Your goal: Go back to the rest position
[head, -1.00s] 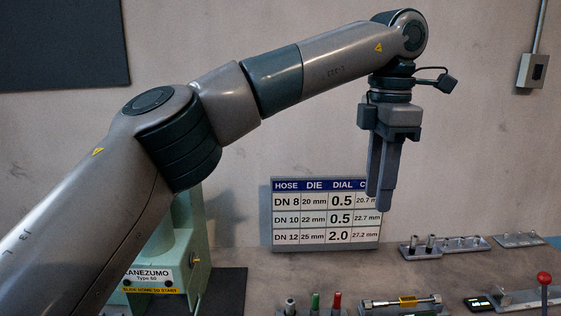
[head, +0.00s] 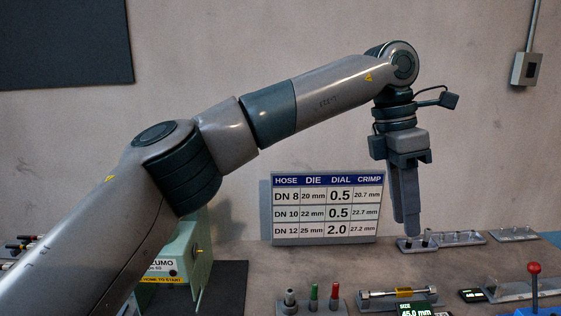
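My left gripper (head: 405,229) hangs pointing down at the end of my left arm, in the air to the right of the middle of the head view. Its two fingers overlap from this side, so I cannot tell whether they are open or shut. I see nothing held between them. Its tips show in front of the metal rack at the back of the bench. My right gripper is not in view.
A hose chart (head: 327,209) stands near the wall. The green press (head: 185,262) is partly behind my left arm. A rack with fittings (head: 449,240), coloured pins (head: 323,292), a hose piece (head: 398,294) and a red-knobbed lever (head: 534,268) are on the bench (head: 300,262).

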